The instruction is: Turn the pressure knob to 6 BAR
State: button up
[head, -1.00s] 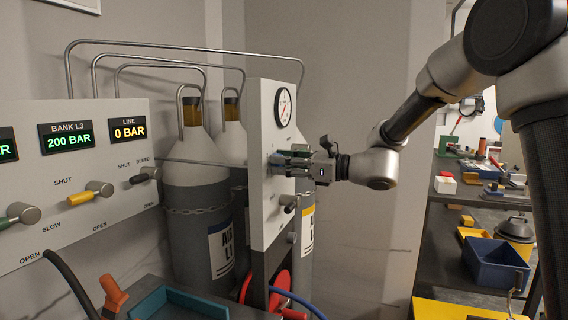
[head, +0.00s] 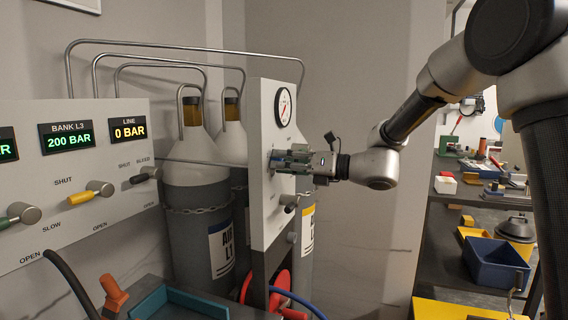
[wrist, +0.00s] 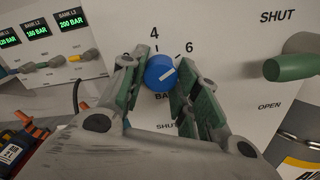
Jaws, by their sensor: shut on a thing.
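The pressure knob (wrist: 160,73) is a round blue knob on a white panel (wrist: 225,25) in the wrist view. Its white line slants up and to the right, roughly toward the printed 6; the 4 is above it. My gripper (wrist: 158,80) is shut on the knob, with a green-padded finger on each side. In the head view my gripper (head: 280,160) reaches the panel (head: 262,110) from the right, and its fingers hide the knob. A round gauge (head: 283,107) with a red needle sits above it; its reading is too small to tell.
A green-handled valve (wrist: 290,67) marked SHUT and OPEN is right of the knob in the wrist view. In the head view a dark-handled valve (head: 289,202) sits below my gripper. The left panel (head: 100,210) shows BANK L3 200 BAR and LINE 0 BAR. Gas cylinders (head: 195,190) stand behind.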

jog(key=shift+f, duration=0.15)
jog(key=o, duration=1)
jog(key=v, duration=1.2)
